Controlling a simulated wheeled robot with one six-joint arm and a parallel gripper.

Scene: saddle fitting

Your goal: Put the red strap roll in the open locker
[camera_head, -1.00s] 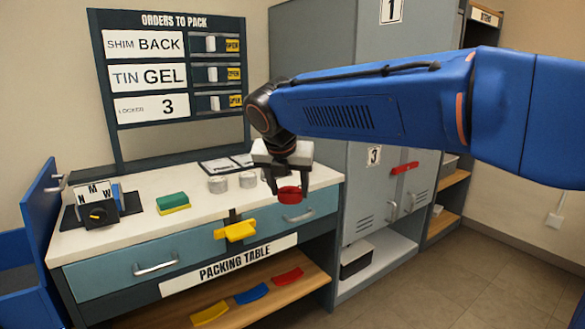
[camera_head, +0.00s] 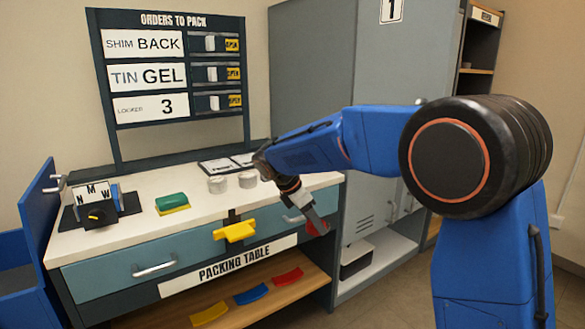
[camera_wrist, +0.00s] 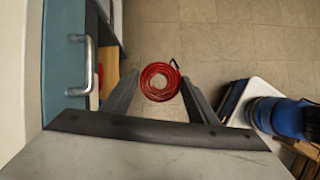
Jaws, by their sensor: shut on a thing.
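The red strap roll (camera_wrist: 160,82) is a coiled ring between the two fingers of my gripper (camera_wrist: 160,98) in the wrist view. My gripper (camera_head: 314,222) is shut on it and holds it in the air near the right front corner of the packing table. In the head view only a little of the red roll (camera_head: 317,228) shows, at the fingertips. The grey locker cabinet (camera_head: 313,70) stands right of the table. Its low open compartment (camera_head: 390,254) has a pale floor. My arm covers much of the locker fronts, including the label 3 seen earlier.
The packing table (camera_head: 130,215) bears two grey tins, a green and yellow block and a dial stand. A yellow piece (camera_head: 234,231) sticks out at the drawer fronts. A drawer handle (camera_wrist: 82,65) is close on the left in the wrist view. Bare floor (camera_wrist: 215,40) lies below the roll.

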